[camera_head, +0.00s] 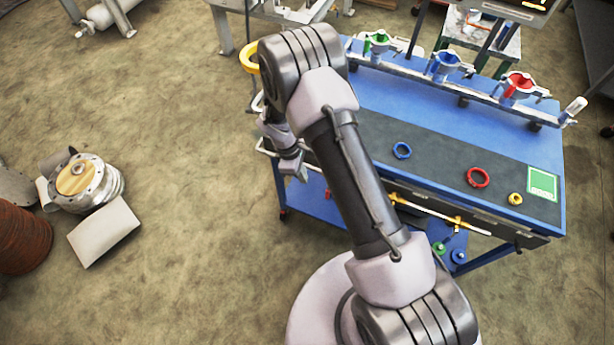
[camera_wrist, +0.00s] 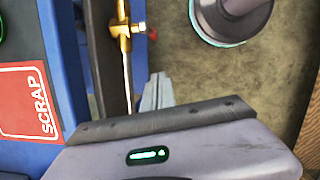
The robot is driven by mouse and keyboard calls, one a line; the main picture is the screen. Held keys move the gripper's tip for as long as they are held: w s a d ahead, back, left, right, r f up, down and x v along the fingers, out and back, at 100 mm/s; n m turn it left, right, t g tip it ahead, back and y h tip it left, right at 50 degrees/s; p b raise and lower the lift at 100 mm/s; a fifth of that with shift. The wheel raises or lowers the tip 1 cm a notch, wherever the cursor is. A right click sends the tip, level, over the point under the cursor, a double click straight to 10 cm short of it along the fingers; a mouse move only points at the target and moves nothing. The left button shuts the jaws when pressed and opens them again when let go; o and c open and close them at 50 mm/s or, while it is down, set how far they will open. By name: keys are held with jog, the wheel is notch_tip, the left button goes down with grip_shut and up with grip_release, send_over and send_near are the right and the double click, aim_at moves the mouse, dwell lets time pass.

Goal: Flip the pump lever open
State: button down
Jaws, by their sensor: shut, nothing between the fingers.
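My gripper (camera_head: 292,168) hangs beside the left end of the blue workbench in the head view. Its fingers (camera_wrist: 157,92) are together and empty in the wrist view, a little right of a brass pipe with a fitting (camera_wrist: 124,30) and a small red part. The brass pipe (camera_head: 457,222) also runs along the bench's front side in the head view. A white-tipped handle (camera_head: 575,108) sticks up at the right end of the fixture rail. I cannot tell for sure which part is the pump lever.
A red SCRAP sign (camera_wrist: 30,105) shows in the wrist view. Open floor lies left of the bench.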

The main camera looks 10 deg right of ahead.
jog(key=s+d+f+b, duration=0.2)
jog(key=d+f, duration=0.3)
jog(key=f, duration=0.1)
jog(key=shift+s+f+b, duration=0.15)
jog(key=shift+f+b, duration=0.05)
jog(key=shift+b, duration=0.15)
